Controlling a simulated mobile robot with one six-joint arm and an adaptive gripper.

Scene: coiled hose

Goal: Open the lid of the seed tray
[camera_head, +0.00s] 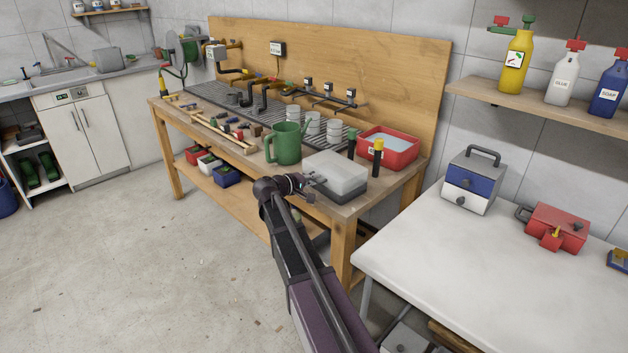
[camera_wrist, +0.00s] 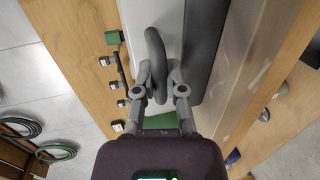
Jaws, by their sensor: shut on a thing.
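The seed tray stands near the front right of the wooden bench, with a pale translucent lid (camera_head: 336,165) on a dark base (camera_head: 348,193). The lid lies flat over the base. In the wrist view the pale lid (camera_wrist: 167,20) and the dark base (camera_wrist: 199,45) show ahead. A dark curved handle (camera_wrist: 152,45) on the tray stands between my fingers. My gripper (camera_wrist: 160,78) is shut on this handle. In the head view my gripper (camera_head: 309,184) is at the tray's front left side, and the handle is too small there to make out.
A green watering can (camera_head: 286,144) stands just left of the tray. A red basin (camera_head: 390,150) and a dark, yellow-topped bottle (camera_head: 377,158) are behind and right. A white table (camera_head: 480,265) is at the right. The floor left of the bench is open.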

